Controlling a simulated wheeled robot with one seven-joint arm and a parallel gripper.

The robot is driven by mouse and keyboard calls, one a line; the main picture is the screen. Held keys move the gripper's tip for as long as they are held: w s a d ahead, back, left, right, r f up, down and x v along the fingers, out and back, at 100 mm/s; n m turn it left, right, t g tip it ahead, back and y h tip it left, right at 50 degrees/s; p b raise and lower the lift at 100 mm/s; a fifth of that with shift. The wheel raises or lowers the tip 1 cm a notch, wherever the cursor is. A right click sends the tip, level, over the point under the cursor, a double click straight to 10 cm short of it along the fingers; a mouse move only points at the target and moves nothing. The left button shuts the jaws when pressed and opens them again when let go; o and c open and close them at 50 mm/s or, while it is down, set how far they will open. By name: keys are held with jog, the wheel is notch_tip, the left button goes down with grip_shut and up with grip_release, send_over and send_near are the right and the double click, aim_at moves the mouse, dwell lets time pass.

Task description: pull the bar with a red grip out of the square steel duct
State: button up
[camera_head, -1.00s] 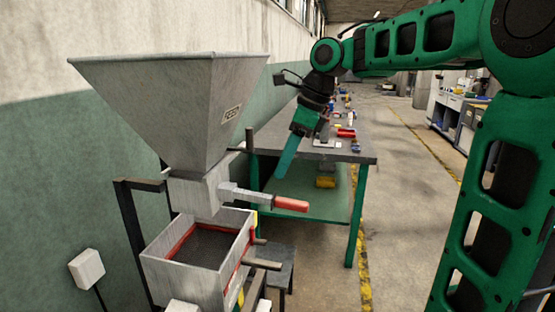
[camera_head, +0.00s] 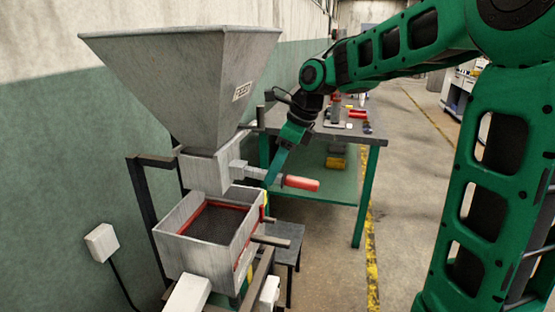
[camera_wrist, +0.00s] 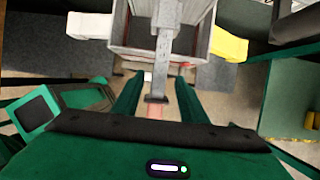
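The bar's red grip (camera_head: 302,184) sticks out to the right of the square steel duct (camera_head: 208,171) under the hopper. Its metal shank runs into the duct. My gripper (camera_head: 268,181) points down at the bar, between the red grip and the duct in the head view. In the wrist view, the grey shank (camera_wrist: 161,60) runs between my two separated green fingers (camera_wrist: 158,86), and the red grip (camera_wrist: 155,111) is partly hidden by my gripper's body. My gripper is open, with gaps visible beside the bar.
A large steel hopper (camera_head: 180,85) stands above the duct. A steel bin (camera_head: 200,257) with dark contents and a red inner edge is below. A workbench (camera_head: 350,136) with small items stands behind my gripper.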

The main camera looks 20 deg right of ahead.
aim_at(311, 181)
jog(key=shift+a+f, duration=0.1)
jog(key=shift+f, duration=0.2)
jog(key=shift+c, duration=0.6)
grip_shut()
jog(key=c, duration=0.6)
grip_release()
jog(key=shift+w, duration=0.1)
grip_shut()
jog(key=shift+s+d+r, duration=0.1)
jog(key=shift+s+d, duration=0.5)
jog(key=shift+d, duration=0.3)
jog(key=shift+s+d, duration=0.55)
jog(key=shift+d, duration=0.3)
jog(key=shift+s+d, duration=0.9)
jog(key=shift+d, duration=0.3)
jog(key=shift+s+d, duration=0.9)
jog(key=shift+d, duration=0.25)
